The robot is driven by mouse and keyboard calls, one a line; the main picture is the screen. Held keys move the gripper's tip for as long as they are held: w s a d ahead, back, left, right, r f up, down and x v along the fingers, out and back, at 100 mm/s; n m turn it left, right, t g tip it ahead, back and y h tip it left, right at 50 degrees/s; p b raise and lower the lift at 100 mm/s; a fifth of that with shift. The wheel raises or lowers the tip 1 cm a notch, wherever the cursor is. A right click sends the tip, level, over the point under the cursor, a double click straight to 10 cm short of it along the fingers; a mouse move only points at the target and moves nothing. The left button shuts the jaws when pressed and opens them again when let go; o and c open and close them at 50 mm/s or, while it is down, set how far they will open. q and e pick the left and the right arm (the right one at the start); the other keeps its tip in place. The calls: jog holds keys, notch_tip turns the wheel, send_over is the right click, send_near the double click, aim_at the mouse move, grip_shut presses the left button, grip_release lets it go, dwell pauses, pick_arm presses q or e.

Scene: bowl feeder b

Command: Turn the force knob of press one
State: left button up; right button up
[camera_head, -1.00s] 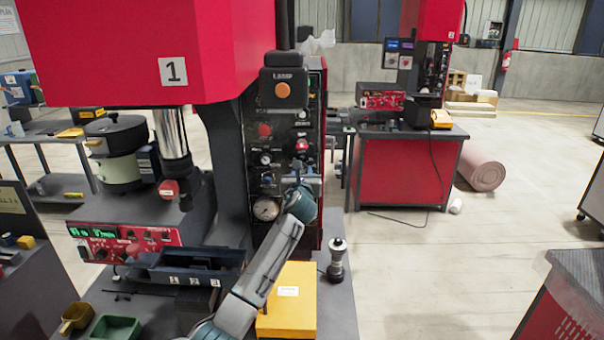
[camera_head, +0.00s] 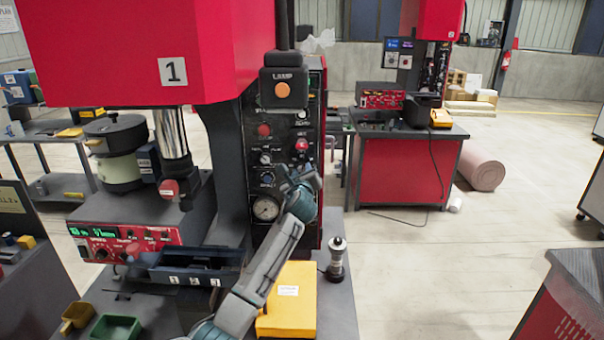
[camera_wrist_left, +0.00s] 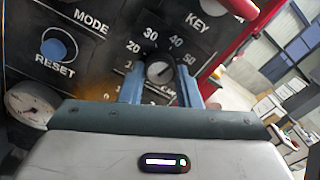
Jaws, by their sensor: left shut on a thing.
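Press one is the red press (camera_head: 130,50) marked with a 1, with a black control panel (camera_head: 283,130) on its column. My left gripper (camera_head: 290,177) is at the lower right of this panel. In the left wrist view, a round grey knob (camera_wrist_left: 160,70) sits inside a dial scale with numbers from about 10 to 50. The two blue fingers of my left gripper (camera_wrist_left: 162,88) lie on either side of the knob and are shut on it. In the head view the knob is hidden behind the gripper. My right gripper is not in view.
A pressure gauge (camera_head: 266,208) is just left of the gripper. The RESET button (camera_wrist_left: 58,46) and KEY switch area are near the fingers. A yellow box (camera_head: 288,305) and a black-and-silver part (camera_head: 337,258) stand on the bench below. The floor to the right is open.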

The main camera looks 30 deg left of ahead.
pick_arm(q)
jog(key=shift+n+b, duration=0.3)
jog(key=shift+n, duration=1.3)
jog(key=o, duration=1)
jog(key=shift+s+d, duration=0.1)
jog(key=shift+s+d+f, duration=0.1)
jog(key=shift+s+d, duration=0.05)
jog(key=shift+s, duration=0.05)
jog(key=b+v, duration=0.3)
jog(key=v, duration=0.7)
